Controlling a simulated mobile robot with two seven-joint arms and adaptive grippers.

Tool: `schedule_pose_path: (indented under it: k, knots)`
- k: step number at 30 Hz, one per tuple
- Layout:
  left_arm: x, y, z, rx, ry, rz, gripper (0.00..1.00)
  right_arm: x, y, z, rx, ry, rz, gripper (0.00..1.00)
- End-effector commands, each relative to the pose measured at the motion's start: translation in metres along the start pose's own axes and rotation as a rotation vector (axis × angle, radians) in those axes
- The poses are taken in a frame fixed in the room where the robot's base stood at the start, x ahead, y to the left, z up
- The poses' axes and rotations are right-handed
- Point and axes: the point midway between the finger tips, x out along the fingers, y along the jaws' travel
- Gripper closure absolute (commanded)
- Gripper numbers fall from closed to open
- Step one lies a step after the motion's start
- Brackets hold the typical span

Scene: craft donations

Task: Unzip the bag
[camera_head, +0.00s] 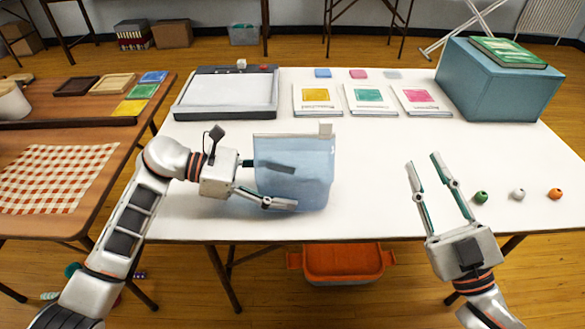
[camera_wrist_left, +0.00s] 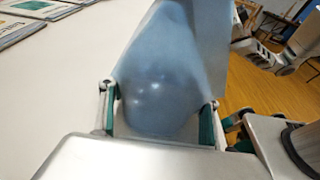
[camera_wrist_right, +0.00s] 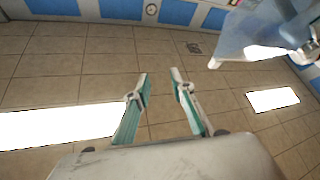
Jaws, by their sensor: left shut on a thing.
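A translucent blue bag (camera_head: 300,172) stands upright on the white table, left of centre. A pale slider tab (camera_head: 325,130) sits at the right end of its top edge. My left gripper (camera_head: 279,185) is shut on the bag's body, one finger in front; the left wrist view shows the bag (camera_wrist_left: 160,85) between both fingers (camera_wrist_left: 160,118). My right gripper (camera_head: 428,178) is open and empty, raised to the right of the bag, apart from it. In the right wrist view its fingers (camera_wrist_right: 161,92) are spread, with the bag (camera_wrist_right: 262,30) at upper right.
Several small beads, such as a green one (camera_head: 481,197), lie on the right of the table. A blue-green box (camera_head: 495,85) stands at back right. Cards (camera_head: 318,110) and a grey-framed tray (camera_head: 180,108) lie behind the bag. Free table lies between bag and right gripper.

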Motion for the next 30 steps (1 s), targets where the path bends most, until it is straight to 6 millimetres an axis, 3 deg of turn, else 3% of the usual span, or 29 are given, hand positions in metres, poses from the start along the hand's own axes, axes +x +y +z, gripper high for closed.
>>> schedule_pose_path:
  k: [1, 6, 12, 21, 30]
  knots:
    - [0.000, 0.000, -0.001, -0.001, 0.001, 0.000, 0.50, 0.018, -0.008, -0.014, -0.037, 0.071, -0.021, 0.76]
    - [0.000, 0.000, -0.001, -0.001, 0.002, 0.000, 0.50, 0.060, -0.043, -0.065, -0.178, 0.305, -0.094, 0.76]
    - [0.000, 0.000, -0.001, -0.001, 0.002, 0.001, 0.50, 0.091, -0.088, -0.123, -0.356, 0.585, -0.177, 0.76]
    - [0.000, 0.000, -0.001, -0.001, 0.002, 0.001, 0.50, 0.105, -0.157, -0.190, -0.638, 1.010, -0.296, 0.76]
    - [0.000, 0.000, -0.001, -0.001, 0.002, 0.000, 0.50, 0.095, -0.215, -0.214, -0.927, 1.426, -0.430, 0.76]
